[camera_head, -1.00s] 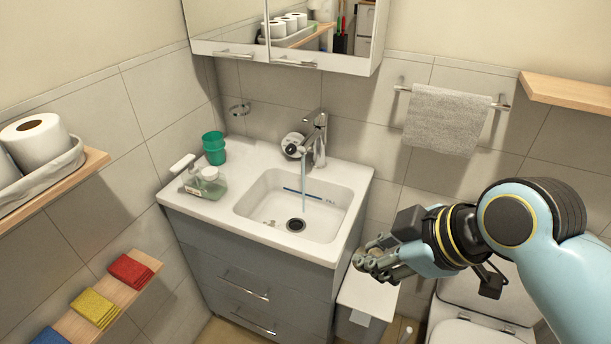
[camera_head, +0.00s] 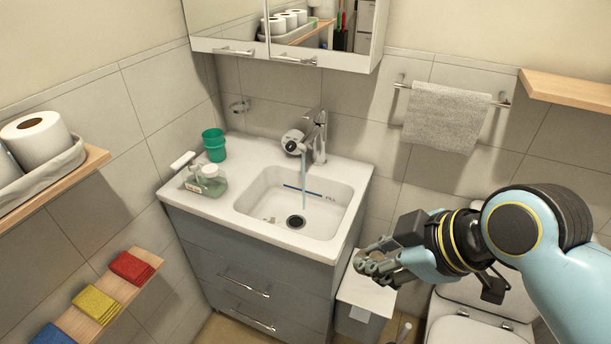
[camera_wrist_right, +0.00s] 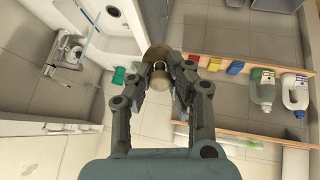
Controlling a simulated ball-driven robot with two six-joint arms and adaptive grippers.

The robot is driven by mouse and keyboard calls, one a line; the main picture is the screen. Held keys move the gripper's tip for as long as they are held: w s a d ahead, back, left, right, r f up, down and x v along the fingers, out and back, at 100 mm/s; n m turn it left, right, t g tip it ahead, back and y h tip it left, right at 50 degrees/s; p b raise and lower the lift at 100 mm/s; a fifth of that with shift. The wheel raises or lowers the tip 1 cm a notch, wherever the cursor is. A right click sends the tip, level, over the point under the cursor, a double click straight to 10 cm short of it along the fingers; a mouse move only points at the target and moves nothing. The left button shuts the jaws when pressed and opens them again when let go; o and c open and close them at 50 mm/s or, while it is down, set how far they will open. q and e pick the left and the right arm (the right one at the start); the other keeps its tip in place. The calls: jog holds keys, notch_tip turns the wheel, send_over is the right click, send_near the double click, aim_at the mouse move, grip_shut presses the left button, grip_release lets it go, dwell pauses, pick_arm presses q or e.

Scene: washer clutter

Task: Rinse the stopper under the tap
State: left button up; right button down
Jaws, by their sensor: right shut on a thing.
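My right gripper (camera_head: 370,258) is shut on a small tan-brown rounded piece, which I take to be the stopper (camera_wrist_right: 157,52). In the right wrist view the fingers close on it and partly hide it; a small ring shows on it. In the head view the gripper is right of the basin, outside the counter's edge. The tap (camera_head: 318,138) stands at the back of the white sink basin (camera_head: 338,192). A stream of water (camera_head: 304,182) falls from it into the basin. The dark drain (camera_head: 295,222) is open to view. My left gripper is not in view.
A grey towel (camera_head: 446,116) hangs behind. The space above the basin is clear.

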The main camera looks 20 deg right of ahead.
dwell(0.4)
jog(key=shift+s+r, duration=0.15)
jog(key=shift+r, duration=0.05)
jog(key=s+r, duration=0.1)
jog(key=s+r+p, duration=0.1)
jog(key=s, duration=0.1)
jog(key=s+a+r, duration=0.1)
jog(key=shift+s+a+r+p, duration=0.1)
jog(key=shift+s+r+p, duration=0.2)
jog(key=shift+w, duration=0.1)
dwell(0.9)
